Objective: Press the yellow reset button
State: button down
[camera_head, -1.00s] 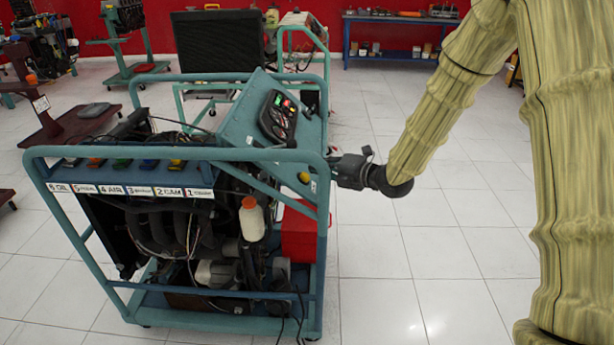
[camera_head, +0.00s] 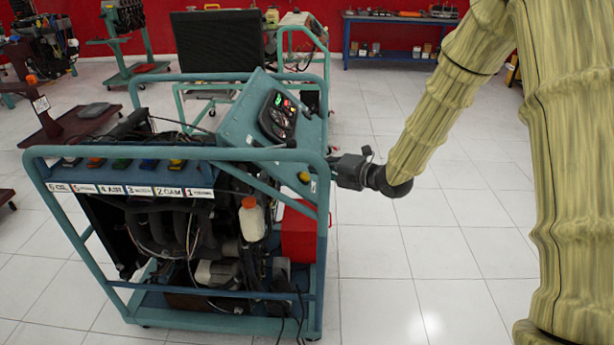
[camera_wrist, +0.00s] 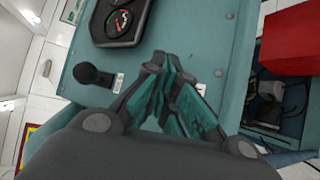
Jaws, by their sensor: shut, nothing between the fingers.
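The yellow button (camera_head: 304,177) is a small round knob low on the right side of the teal control panel (camera_head: 237,122) of the engine trainer. My gripper (camera_head: 333,160) is at the panel's right edge, beside and slightly above the button in the picture. In the wrist view my gripper (camera_wrist: 178,74) is shut and empty, its fingers over the teal panel (camera_wrist: 190,30). The yellow button does not show there; it may be hidden behind the fingers. Whether the fingertips touch the panel, I cannot tell.
A black gauge cluster (camera_head: 278,116) sits on the panel; it also shows in the wrist view (camera_wrist: 122,22). A black knob (camera_wrist: 93,75) stands left of my fingers. A teal tube frame (camera_head: 323,215) surrounds the engine. A red box (camera_head: 299,232) sits below. Floor to the right is clear.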

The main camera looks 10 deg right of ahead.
jog(key=shift+a+f+b, duration=0.25)
jog(key=shift+f+b, duration=0.05)
jog(key=shift+f, duration=0.05)
jog(key=shift+w+a+f, duration=0.1)
dwell(0.6)
jog(key=shift+a+f+b, duration=0.3)
jog(key=shift+f+b, duration=0.1)
jog(key=shift+b, duration=0.25)
dwell(0.6)
jog(key=shift+r, duration=0.15)
dwell(0.5)
jog(key=shift+d+r+p, duration=0.1)
jog(key=shift+r+p, duration=0.25)
jog(key=shift+r, duration=0.45)
jog(key=shift+w+r, duration=0.1)
jog(key=shift+r, duration=0.05)
